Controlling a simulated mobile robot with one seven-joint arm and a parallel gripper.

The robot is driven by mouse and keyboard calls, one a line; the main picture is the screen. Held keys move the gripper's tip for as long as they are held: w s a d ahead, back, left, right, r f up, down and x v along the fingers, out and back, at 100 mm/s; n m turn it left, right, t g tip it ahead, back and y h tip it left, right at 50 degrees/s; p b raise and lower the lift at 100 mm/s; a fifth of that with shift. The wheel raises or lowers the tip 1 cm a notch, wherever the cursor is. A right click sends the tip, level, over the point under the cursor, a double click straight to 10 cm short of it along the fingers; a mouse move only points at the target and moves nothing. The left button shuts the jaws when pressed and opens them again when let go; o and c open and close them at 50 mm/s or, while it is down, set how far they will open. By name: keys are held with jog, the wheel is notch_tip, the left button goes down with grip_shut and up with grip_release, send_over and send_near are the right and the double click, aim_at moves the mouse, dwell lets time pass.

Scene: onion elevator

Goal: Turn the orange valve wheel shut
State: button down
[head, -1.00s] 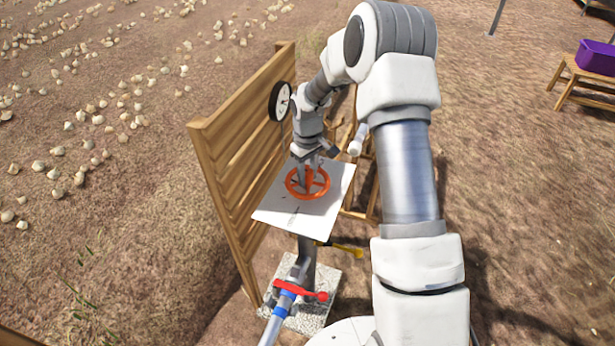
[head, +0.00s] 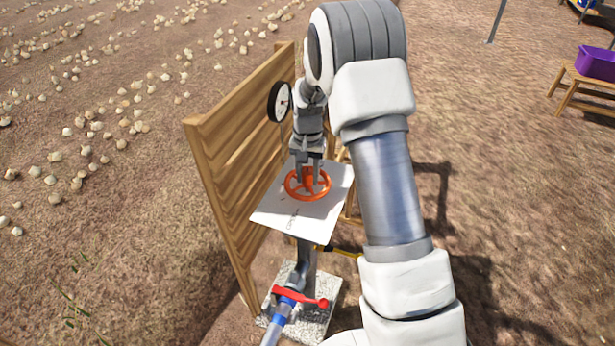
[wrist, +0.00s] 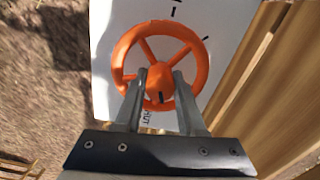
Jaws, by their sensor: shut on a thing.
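The orange valve wheel (head: 322,190) lies above a white plate (head: 279,212) beside a wooden board wall. It has a round rim, spokes and a raised hub with a dark mark, seen in the wrist view (wrist: 201,62). My gripper (head: 309,176) is over the wheel from above, its two fingers on either side of the hub. In the wrist view my gripper (wrist: 160,80) is shut on the wheel at its hub. The plate has black marks beyond the rim and lettering partly hidden by the fingers; it looks like "SHUT".
A slatted wooden wall (head: 215,150) with a round gauge (head: 279,101) stands close on the left. Below the plate are a pipe with a red lever (head: 298,297) and a yellow lever (head: 346,253). A purple crate (head: 596,62) sits on a bench far right.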

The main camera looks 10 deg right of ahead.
aim_at(308, 172)
jog(key=shift+m, duration=2.3)
jog(key=c, duration=0.5)
grip_release()
notch_tip(308, 172, up, 18)
jog(key=p, duration=0.1)
jog(key=shift+f, duration=0.25)
